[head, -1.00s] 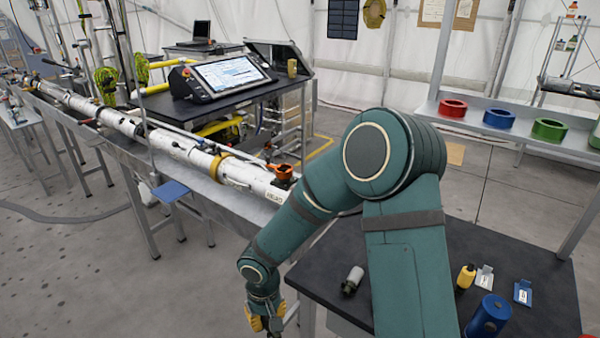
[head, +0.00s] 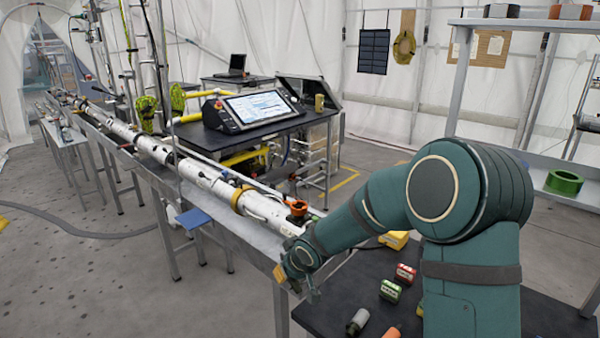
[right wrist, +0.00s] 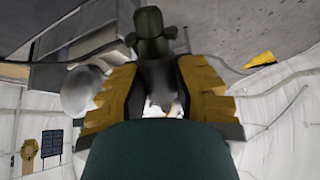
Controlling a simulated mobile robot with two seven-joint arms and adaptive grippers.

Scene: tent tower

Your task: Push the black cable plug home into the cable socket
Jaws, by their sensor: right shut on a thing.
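My right gripper (head: 283,273) has yellow fingers and is in front of the near end of the long white tube (head: 262,207). In the right wrist view its fingers (right wrist: 155,88) are shut on a dark piece, the black cable plug (right wrist: 150,45), which shows between and beyond them. In the head view the plug is too small to make out. I cannot make out the cable socket; my arm covers part of the tube's end. My left gripper is not in view.
The black table (head: 335,305) at the lower right holds a green block (head: 390,291), a red block (head: 405,272), a yellow box (head: 394,240) and a grey cylinder (head: 357,321). A screen console (head: 258,108) stands behind the tube.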

